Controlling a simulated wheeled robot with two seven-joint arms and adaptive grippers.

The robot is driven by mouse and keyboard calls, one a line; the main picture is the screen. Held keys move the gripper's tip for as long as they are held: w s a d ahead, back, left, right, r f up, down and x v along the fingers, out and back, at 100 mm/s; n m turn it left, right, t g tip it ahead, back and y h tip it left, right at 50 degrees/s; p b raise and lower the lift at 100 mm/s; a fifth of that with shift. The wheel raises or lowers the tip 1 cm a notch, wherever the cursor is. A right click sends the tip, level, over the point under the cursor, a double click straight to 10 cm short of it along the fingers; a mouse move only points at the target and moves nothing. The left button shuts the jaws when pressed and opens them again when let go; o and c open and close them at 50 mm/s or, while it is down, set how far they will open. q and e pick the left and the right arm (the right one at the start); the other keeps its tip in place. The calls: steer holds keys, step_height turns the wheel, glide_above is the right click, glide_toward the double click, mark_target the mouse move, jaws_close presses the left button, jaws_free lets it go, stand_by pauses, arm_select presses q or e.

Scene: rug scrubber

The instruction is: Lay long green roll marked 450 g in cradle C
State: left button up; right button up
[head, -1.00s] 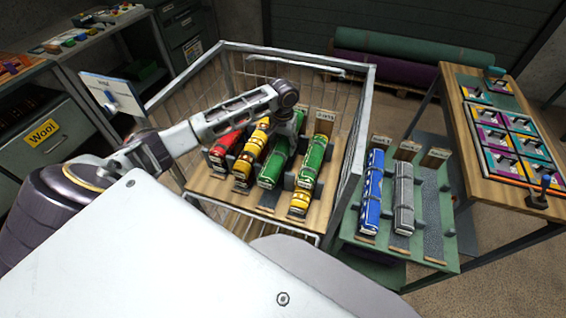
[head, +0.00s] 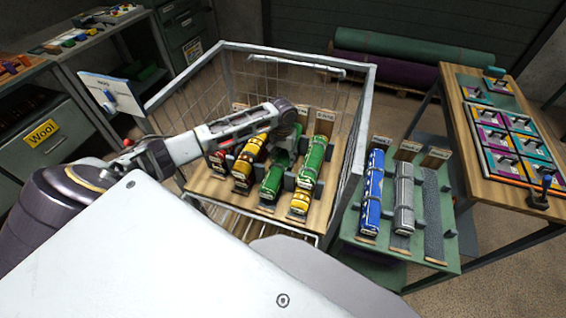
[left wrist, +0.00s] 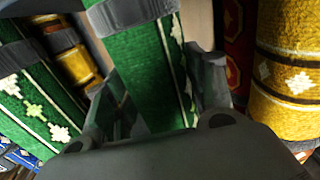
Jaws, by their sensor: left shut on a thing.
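The long green roll (head: 272,184) lies third from the left in the wire cart, its far part hidden by my arm. My left gripper (head: 287,152) is down over it. In the left wrist view the fingers stand on both sides of a green roll with white trim (left wrist: 150,75) and are shut on it. No weight mark on it is readable. The stand right of the cart has three cradles with tags too small to read. The right-hand cradle (head: 435,205) is empty; the other two hold a blue roll (head: 373,190) and a grey roll (head: 404,200). My right gripper is out of view.
A red roll (head: 217,162) and a yellow roll (head: 243,170) lie left of the green one. The cart's wire side and rim (head: 362,120) stand between cart and stand.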

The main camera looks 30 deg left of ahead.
arm_select(q)
step_height(320, 180, down, 2)
steer(key=shift+f, duration=0.65)
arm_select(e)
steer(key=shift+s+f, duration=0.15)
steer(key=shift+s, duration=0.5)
arm_select(q)
steer(key=o, duration=1)
steer(key=shift+f, duration=0.15)
steer(key=o, duration=0.3)
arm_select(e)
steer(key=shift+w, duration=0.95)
arm_select(q)
steer(key=shift+o, duration=0.2)
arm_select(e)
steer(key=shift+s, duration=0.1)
